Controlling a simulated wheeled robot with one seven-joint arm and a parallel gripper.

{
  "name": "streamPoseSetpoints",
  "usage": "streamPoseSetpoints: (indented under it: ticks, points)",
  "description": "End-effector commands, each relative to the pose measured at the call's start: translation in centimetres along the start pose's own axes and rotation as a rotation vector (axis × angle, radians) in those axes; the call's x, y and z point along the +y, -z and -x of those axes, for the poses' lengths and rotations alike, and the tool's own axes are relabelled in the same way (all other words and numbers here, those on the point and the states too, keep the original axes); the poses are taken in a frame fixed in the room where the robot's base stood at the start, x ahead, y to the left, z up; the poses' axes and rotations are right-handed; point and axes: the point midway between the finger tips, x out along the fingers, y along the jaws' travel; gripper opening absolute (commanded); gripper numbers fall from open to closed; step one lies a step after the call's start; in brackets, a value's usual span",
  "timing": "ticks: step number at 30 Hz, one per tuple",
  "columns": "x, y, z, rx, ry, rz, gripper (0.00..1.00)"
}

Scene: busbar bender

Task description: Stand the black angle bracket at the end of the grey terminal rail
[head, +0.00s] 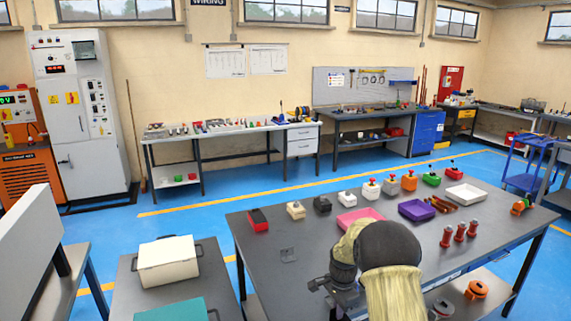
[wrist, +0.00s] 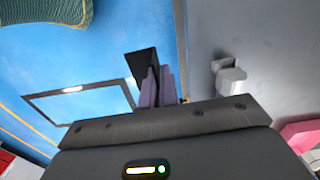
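My gripper (head: 322,287) is over the near left part of the grey workbench. In the wrist view its two fingers (wrist: 159,82) are close together, with a black angular piece at their tips, which looks like the black angle bracket (wrist: 140,63). The piece is off the bench, with blue floor behind it. A small grey block-like fitting (wrist: 229,78) stands on the bench to the right of the fingers.
The workbench (head: 262,232) carries a pink tray (head: 358,219), a purple tray (head: 416,210), a white tray (head: 466,194), red-capped blocks and red posts (head: 459,233). A side table with a cream box (head: 167,262) stands left, across a gap. The bench's left edge is near my gripper.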

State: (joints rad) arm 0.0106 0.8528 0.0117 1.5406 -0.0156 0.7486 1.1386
Motion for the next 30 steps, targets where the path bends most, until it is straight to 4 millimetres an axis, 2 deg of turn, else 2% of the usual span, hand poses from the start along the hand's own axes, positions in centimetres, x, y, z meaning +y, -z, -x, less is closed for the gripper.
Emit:
streamPoseSetpoints:
  ticks: [14, 24, 30]
  points:
    - [2.8, -1.2, -4.6, 0.004, -0.008, 0.311, 0.00]
    - [7.8, -3.7, -10.3, 0.001, -0.010, 0.798, 0.00]
    - [10.5, -5.2, -12.5, -0.003, -0.003, 1.053, 0.00]
